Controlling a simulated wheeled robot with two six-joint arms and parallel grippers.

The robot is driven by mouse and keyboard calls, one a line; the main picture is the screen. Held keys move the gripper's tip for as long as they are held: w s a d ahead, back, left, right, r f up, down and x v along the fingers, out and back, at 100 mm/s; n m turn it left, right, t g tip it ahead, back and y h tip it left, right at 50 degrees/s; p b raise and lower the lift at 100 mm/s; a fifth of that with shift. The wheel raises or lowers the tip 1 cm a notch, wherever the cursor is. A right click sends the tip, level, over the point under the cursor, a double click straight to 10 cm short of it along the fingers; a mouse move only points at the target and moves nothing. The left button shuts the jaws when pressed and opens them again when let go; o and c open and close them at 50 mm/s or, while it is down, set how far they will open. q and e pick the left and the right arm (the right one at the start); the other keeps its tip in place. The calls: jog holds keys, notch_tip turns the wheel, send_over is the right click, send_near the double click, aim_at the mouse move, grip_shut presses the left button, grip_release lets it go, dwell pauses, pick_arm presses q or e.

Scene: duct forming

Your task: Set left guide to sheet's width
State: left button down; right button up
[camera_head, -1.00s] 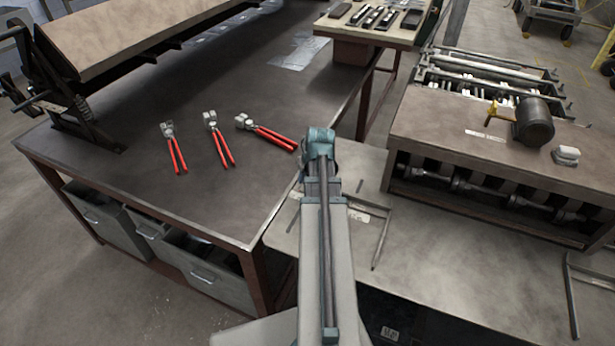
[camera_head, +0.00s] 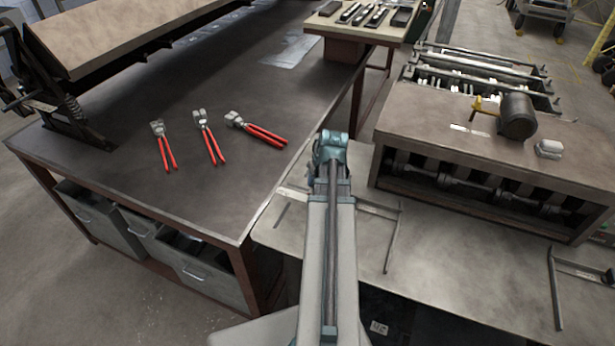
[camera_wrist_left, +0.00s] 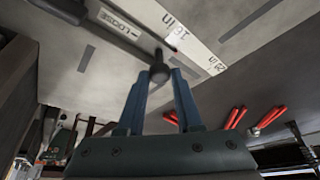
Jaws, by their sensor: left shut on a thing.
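The left guide (camera_head: 393,240) is a thin grey bar on the pale feed table in front of the roller machine, with a pale scale strip (camera_head: 375,209) by its far end. The right guide (camera_head: 556,290) lies farther right. My left arm reaches over the feed table; in the head view its wrist hides the fingers. In the left wrist view my left gripper (camera_wrist_left: 160,80) is shut on a dark round knob (camera_wrist_left: 158,73). A marked scale (camera_wrist_left: 185,40) with inch numbers passes close behind the knob. I cannot make out a separate sheet. My right gripper is not seen.
The roller machine (camera_head: 490,150) with its motor (camera_head: 517,116) stands beyond the feed table. A dark workbench (camera_head: 110,185) at left holds red-handled pliers (camera_head: 208,136). The feed table surface (camera_head: 460,265) between the two guides is clear.

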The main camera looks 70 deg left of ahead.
pick_arm(q)
jog(key=shift+w+d, duration=1)
jog(key=shift+w, duration=0.05)
jog(key=c, duration=0.6)
grip_release()
jog(key=shift+r, duration=0.1)
jog(key=shift+p+v, duration=0.8)
jog(key=shift+p, duration=0.1)
jog(key=p+v, duration=1.1)
jog(key=v, duration=0.1)
